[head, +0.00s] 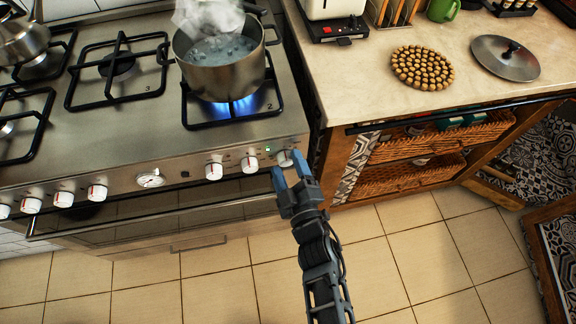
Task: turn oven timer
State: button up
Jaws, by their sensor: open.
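The stove's front panel (120,187) carries a row of white knobs with red marks. The rightmost knob (284,158) is at the panel's right end, and my gripper (288,166) is open in front of it. In the picture the blue fingertips lie on either side of this knob; I cannot tell whether they touch it. A round white-faced dial (150,179) sits near the middle of the panel. No label shows which of these is the oven timer.
A steaming pot (222,70) stands over a lit blue flame. A kettle (22,38) is at the far left. The counter (370,100) to the right holds a round cork trivet (422,68) and a lid (505,58). The tiled floor (400,255) is clear.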

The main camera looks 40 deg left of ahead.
jog(key=v, duration=0.7)
jog(key=shift+s+d, duration=0.2)
jog(key=shift+d, duration=0.05)
jog(key=w+a+m, duration=0.1)
jog(key=a+m, duration=0.1)
jog(key=m, duration=0.2)
jog(key=w+a+m+t+h, duration=0.1)
jog(key=a+m, duration=0.1)
jog(key=m, duration=0.3)
jog(key=w+a+m+t+b, duration=0.1)
jog(key=w+a+m, duration=0.1)
jog(key=m, duration=0.2)
jog(key=shift+a+f+m+h, duration=0.1)
jog(key=shift+f+m+h, duration=0.1)
jog(key=shift+m+h, duration=0.2)
